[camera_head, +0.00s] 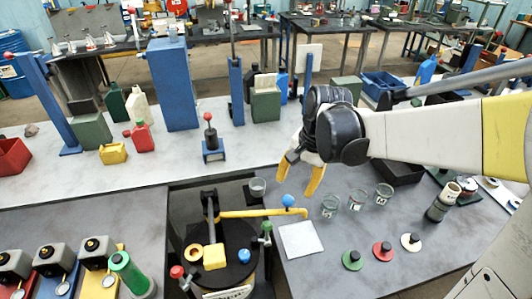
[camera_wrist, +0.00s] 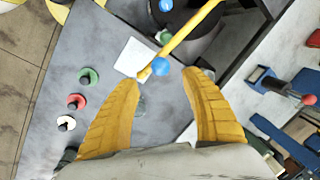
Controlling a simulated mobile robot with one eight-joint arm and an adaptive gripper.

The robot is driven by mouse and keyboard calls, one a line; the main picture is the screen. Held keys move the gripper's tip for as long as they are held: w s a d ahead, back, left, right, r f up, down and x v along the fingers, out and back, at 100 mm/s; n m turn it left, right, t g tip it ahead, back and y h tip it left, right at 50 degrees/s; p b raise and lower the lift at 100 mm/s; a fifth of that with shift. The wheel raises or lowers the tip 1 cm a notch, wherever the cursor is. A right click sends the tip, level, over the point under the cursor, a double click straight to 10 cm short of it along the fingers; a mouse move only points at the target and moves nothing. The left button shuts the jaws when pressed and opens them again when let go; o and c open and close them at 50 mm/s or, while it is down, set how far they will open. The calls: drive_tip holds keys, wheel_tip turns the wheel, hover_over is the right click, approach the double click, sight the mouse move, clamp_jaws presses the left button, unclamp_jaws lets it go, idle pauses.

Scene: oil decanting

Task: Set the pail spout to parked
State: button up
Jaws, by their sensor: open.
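The pail (camera_head: 232,272) has a black lid and stands in a gap between the grey benches. Its yellow spout (camera_head: 250,213) reaches right from a post on the lid, over the bench edge. My gripper (camera_head: 297,182) has yellow fingers, spread and empty, above and near that knob. In the wrist view, the spout (camera_wrist: 190,32) and blue knob (camera_wrist: 161,66) lie between and beyond the fingertips (camera_wrist: 165,80). I see no contact with the knob.
A white pad (camera_head: 300,240) lies below the spout end. Green (camera_head: 352,260), red (camera_head: 382,252) and white discs lie in front. A red-knobbed lever (camera_head: 210,135) stands on the back bench.

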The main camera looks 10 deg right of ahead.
sight(289, 197)
drive_tip(key=f, duration=0.2)
drive_tip(key=w+f+b, duration=0.1)
drive_tip(key=f, duration=0.2)
drive_tip(key=a+f+b, duration=0.1)
drive_tip(key=f, duration=0.2)
drive_tip(key=shift+w+a+f, duration=0.1)
drive_tip(key=shift+w+f, duration=0.05)
drive_tip(key=shift+f, duration=0.1)
drive_tip(key=shift+c, duration=0.2)
clamp_jaws()
